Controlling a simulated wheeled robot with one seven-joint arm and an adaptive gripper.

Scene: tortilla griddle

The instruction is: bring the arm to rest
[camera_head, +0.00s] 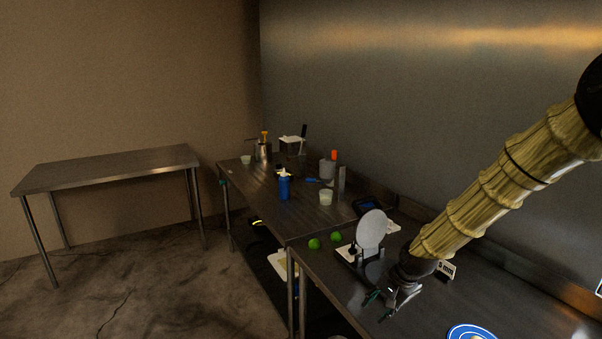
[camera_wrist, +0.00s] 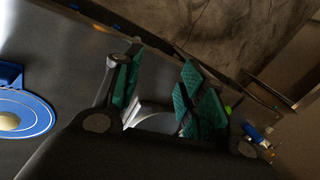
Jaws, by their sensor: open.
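My gripper (camera_head: 392,301) hangs at the end of my yellow-sleeved arm, above the near dark metal table (camera_head: 455,295). In the wrist view its green-padded fingers (camera_wrist: 158,97) stand apart. I see nothing held between them. A pale metal surface shows behind the fingers, partly hidden by them. In the head view, a tortilla press (camera_head: 371,232) with its round grey plate raised stands just beyond my gripper. I cannot tell the exact gap between them.
Two green limes (camera_head: 314,244) lie left of the press. A blue-rimmed plate (camera_head: 470,332) is at the near edge, also in the wrist view (camera_wrist: 40,112). A blue bottle (camera_head: 284,186) and a pale cup (camera_head: 326,197) stand farther back. An empty table (camera_head: 110,168) is at left.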

